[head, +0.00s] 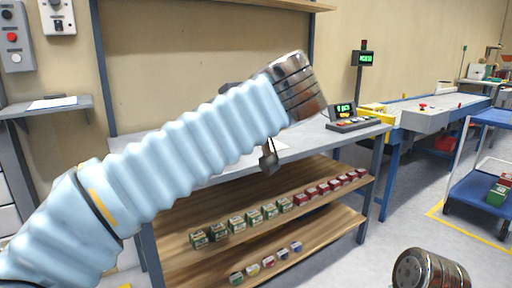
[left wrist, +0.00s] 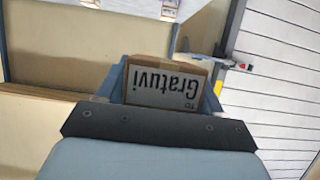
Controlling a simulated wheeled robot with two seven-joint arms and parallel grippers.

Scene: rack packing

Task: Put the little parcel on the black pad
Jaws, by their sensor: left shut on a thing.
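The little parcel (left wrist: 166,84) is a brown box with a white label reading "Gratuvi", upside down in the left wrist view. My left gripper (left wrist: 165,92) is shut on it, with a blue-grey finger on either side. In the head view my left arm crosses the workbench and hides the parcel and most of the gripper. I cannot make out a black pad in either view; my arm covers part of the bench top. My right gripper is out of view; only a metallic part of my right arm shows at bottom right.
The grey workbench (head: 205,176) has a console with a lit display (head: 344,110) at its right end. Wooden shelves below hold several green boxes (head: 237,224), red boxes (head: 323,189) and cans (head: 268,262). A conveyor (head: 438,114) and a blue cart (head: 478,193) stand right.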

